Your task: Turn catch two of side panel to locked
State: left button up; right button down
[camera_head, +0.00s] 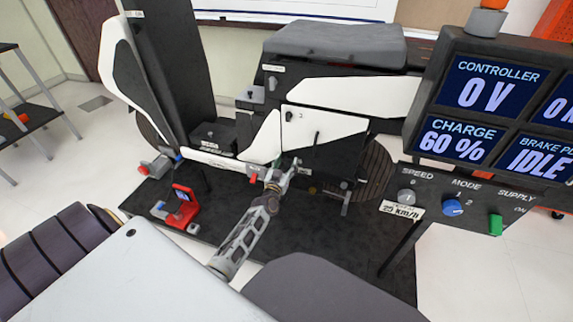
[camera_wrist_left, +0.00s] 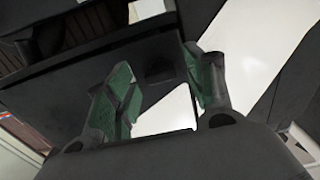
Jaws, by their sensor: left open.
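The side panel (camera_head: 335,124) is a white plate on the flank of the black and white scooter in the head view. It carries a small dark knob (camera_head: 289,116) at its upper left and a thin dark upright piece (camera_head: 317,136) near its middle. I cannot tell which of these is catch two, or its setting. My left gripper (camera_head: 283,174) is just below the panel's lower left edge. In the left wrist view its green-padded fingers (camera_wrist_left: 158,92) are spread, with a dark block and white surface behind them and nothing visibly held. My right gripper is not in view.
A red stand (camera_head: 183,213) with a small screen sits on the black mat (camera_head: 330,230), left of my left arm. The console (camera_head: 485,195) with dials, a green switch and screens is at the right. The grey seat (camera_head: 335,43) tops the scooter.

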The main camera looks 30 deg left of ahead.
pick_arm(q)
jog(key=shift+w+a, duration=0.15)
jog(key=shift+w, duration=0.25)
jog(key=c, duration=1)
